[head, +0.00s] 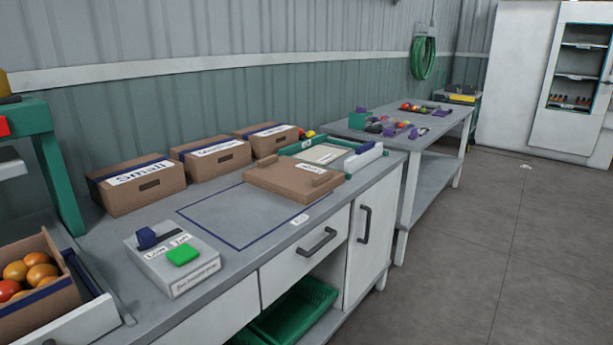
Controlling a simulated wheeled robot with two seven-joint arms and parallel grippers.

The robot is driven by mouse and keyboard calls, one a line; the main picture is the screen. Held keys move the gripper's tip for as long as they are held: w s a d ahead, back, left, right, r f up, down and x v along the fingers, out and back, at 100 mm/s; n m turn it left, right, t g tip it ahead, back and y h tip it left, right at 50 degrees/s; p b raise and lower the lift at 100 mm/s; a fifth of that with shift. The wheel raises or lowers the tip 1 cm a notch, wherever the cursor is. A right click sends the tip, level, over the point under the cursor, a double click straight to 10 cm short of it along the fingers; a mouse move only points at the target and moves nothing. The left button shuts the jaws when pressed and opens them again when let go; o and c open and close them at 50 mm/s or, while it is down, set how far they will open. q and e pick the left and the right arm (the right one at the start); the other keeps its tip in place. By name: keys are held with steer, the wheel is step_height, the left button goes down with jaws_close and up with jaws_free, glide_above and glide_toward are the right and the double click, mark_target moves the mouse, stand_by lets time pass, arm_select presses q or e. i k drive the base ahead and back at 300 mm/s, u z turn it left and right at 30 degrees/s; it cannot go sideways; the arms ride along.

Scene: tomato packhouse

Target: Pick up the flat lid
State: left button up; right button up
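A flat brown lid (283,180) lies on the grey workbench, towards its right end. A raised strip shows along its right side, with a small white label near it. It lies at the far right corner of a blue outlined rectangle on the bench top, just in front of a green-edged tray (302,147). I cannot tell whether it touches the tray. Neither of my grippers is in view.
Three labelled brown boxes (138,194) stand along the wall side. A grey control box (187,272) with a green button and a crate of tomatoes (57,297) are at the left. The blue rectangle is mostly clear. A second table (450,127) stands beyond; open floor lies right.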

mark_target(304, 183)
steer(key=u, duration=1)
steer(key=k, duration=0.2)
steer(key=z, duration=2.25)
steer(key=i, duration=2.15)
